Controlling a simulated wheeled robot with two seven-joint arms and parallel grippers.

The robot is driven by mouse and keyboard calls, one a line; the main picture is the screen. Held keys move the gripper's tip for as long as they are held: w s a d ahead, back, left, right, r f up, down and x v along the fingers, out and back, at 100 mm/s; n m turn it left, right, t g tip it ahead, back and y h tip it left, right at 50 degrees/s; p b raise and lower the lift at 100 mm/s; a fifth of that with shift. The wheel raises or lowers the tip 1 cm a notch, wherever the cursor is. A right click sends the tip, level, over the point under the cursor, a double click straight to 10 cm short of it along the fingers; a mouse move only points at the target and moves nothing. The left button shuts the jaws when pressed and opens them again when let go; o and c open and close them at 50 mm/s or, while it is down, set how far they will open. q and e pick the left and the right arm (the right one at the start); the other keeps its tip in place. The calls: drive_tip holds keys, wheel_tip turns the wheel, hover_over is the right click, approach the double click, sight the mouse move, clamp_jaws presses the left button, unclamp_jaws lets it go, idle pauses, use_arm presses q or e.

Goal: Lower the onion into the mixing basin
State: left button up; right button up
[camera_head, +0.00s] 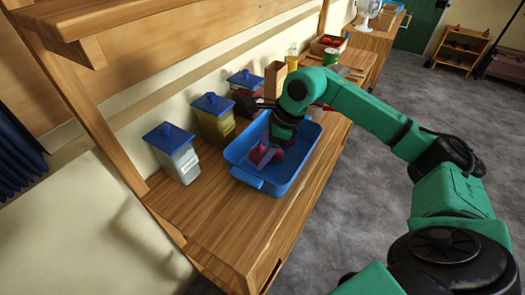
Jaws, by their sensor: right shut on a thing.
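A blue mixing basin (248,178) stands on the wooden counter near the middle of the view. A dark red onion (256,155) shows inside the basin's outline, with more red (288,139) beside my gripper. My right gripper (267,153) reaches down over the basin and is shut on the onion. My gripper and wrist hide part of the onion. I cannot tell whether the onion touches the basin's floor. My left gripper is not in view.
Several blue-lidded canisters (175,158) line the wall left of the basin. Behind stand a brown carton (275,78), a yellow bottle (292,60), a green can (330,57) and a box of red items (322,44). The near counter (215,215) is clear.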

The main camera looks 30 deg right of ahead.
drive_tip(key=shift+f+b, duration=2.35)
drive_tip(key=shift+f, duration=0.45)
idle(0.9)
idle(0.4)
